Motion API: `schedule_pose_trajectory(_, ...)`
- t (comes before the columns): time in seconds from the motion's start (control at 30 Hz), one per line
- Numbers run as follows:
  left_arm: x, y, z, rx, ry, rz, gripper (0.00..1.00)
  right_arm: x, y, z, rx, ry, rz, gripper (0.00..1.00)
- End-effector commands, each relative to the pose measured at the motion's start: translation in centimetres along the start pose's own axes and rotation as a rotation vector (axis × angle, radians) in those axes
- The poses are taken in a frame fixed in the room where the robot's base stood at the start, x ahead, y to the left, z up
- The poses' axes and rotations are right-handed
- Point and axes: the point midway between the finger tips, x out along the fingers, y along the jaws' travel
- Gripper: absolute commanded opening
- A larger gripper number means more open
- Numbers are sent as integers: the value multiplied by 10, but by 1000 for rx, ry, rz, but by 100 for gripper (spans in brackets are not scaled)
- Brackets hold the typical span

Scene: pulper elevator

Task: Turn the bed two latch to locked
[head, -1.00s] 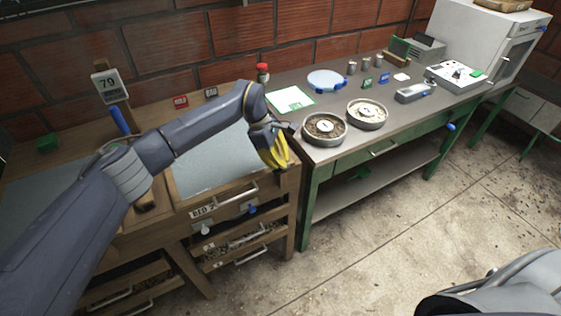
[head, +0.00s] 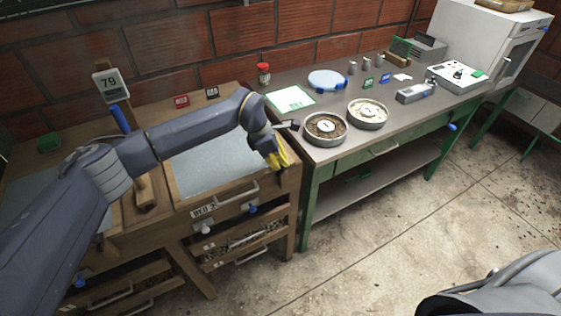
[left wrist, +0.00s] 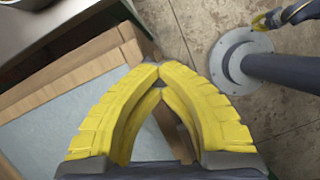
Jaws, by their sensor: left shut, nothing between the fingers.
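The BED 2 label (head: 204,211) is on the front of the wooden bed on the left. A small blue knob (head: 252,209) sits right of the label and a white knob (head: 206,229) below it. I cannot tell which is the latch or how it is set. My left gripper (head: 283,165) has yellow fingers and is shut and empty, over the bed's front right corner, above and right of the blue knob. In the left wrist view its fingertips (left wrist: 159,68) meet. My right gripper (left wrist: 263,21) shows small at the top right there; its jaw state is unclear.
A green table (head: 320,167) stands close right of the bed, with two round pans (head: 325,128) near its left end. Bed two's glassy top (head: 205,165) lies under my left forearm. The concrete floor (head: 370,225) in front is open.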

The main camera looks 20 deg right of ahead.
Motion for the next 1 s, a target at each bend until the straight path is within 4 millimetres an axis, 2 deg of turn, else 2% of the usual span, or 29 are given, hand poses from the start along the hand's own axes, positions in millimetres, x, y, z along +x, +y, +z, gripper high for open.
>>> schedule_pose_trajectory(0.07,0,-3,5,-57,-6,26,0,0,0,0,0,0,0,0)
schedule_pose_trajectory(1.0,0,-4,8,-835,-10,350,0,0,0,0,0,0,0,0)
